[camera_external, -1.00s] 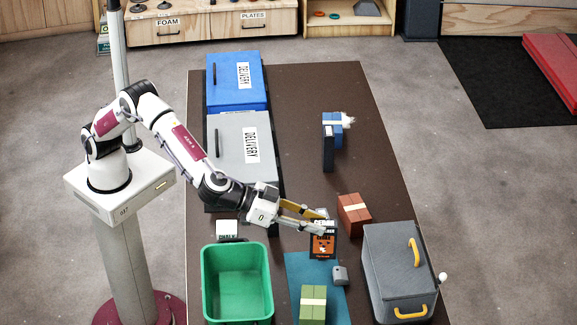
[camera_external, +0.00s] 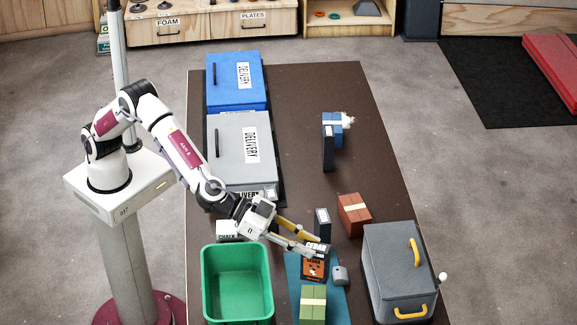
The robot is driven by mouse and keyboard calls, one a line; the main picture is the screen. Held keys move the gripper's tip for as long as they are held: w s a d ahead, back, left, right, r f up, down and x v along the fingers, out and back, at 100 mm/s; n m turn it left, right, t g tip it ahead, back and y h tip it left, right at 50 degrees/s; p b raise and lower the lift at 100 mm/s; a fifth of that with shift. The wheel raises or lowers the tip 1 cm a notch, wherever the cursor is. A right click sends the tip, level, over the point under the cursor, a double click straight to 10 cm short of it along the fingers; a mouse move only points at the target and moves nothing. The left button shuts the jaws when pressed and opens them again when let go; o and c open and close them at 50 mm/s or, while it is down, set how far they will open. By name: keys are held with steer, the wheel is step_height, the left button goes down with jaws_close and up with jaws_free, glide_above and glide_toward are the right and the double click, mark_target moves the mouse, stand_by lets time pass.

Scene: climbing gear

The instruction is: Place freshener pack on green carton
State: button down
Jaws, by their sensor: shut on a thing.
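The freshener pack (camera_external: 314,268), black and orange with a "CEDAR" label, is upright in my gripper (camera_external: 315,250). My gripper is shut on its upper part, with the pack hanging below the fingers. The green carton (camera_external: 313,305), with a pale band across its top, is on the blue mat (camera_external: 296,262) at the front edge of the picture. The pack appears just behind the carton in this view. Its exact height above the mat cannot be told.
A green bin (camera_external: 236,249) stands left of the mat and a grey case (camera_external: 398,262) with yellow handles stands right. A small grey object (camera_external: 341,276) is close beside the pack. A dark box (camera_external: 322,222) and red carton (camera_external: 354,214) are behind.

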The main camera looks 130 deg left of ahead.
mark_target(305, 275)
steer(key=shift+f, duration=3.05)
steer(key=shift+f, duration=1.95)
steer(key=c, duration=1.7)
jaws_free()
steer(key=shift+r, duration=0.2)
steer(key=shift+s, duration=0.15)
steer(key=shift+v, duration=5.85)
